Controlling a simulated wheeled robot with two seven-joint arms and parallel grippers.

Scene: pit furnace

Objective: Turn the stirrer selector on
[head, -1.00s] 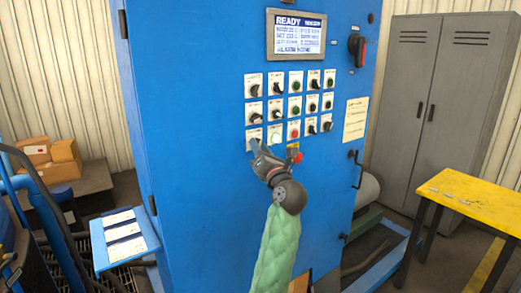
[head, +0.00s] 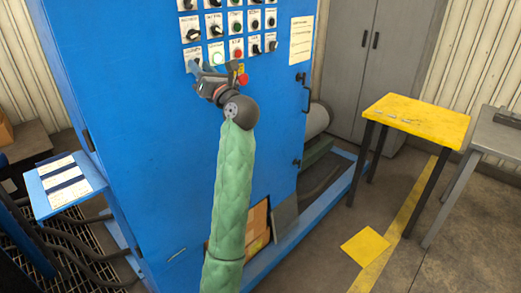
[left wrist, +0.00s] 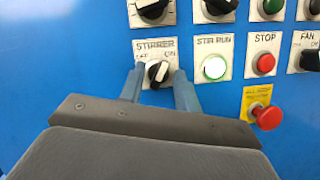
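The stirrer selector (left wrist: 158,72) is a black knob with a white pointer mark on a white plate lettered STIRRER, with ON at the plate's right. The mark leans up to the right, toward ON. My left gripper (left wrist: 159,80) has its two blue fingers on either side of the knob, with small gaps showing; contact is unclear. In the head view my left gripper (head: 197,70) is at the panel's lower left and hides most of the selector. The STIR RUN lamp (left wrist: 215,67) beside it glows pale green. My right gripper is out of view.
A red stop mushroom button (left wrist: 267,117) on a yellow plate sits close to the right of my left gripper. A red STOP button (left wrist: 264,63) and FAN knob (left wrist: 311,60) are further right. A yellow table (head: 418,113) stands right of the blue cabinet (head: 120,120).

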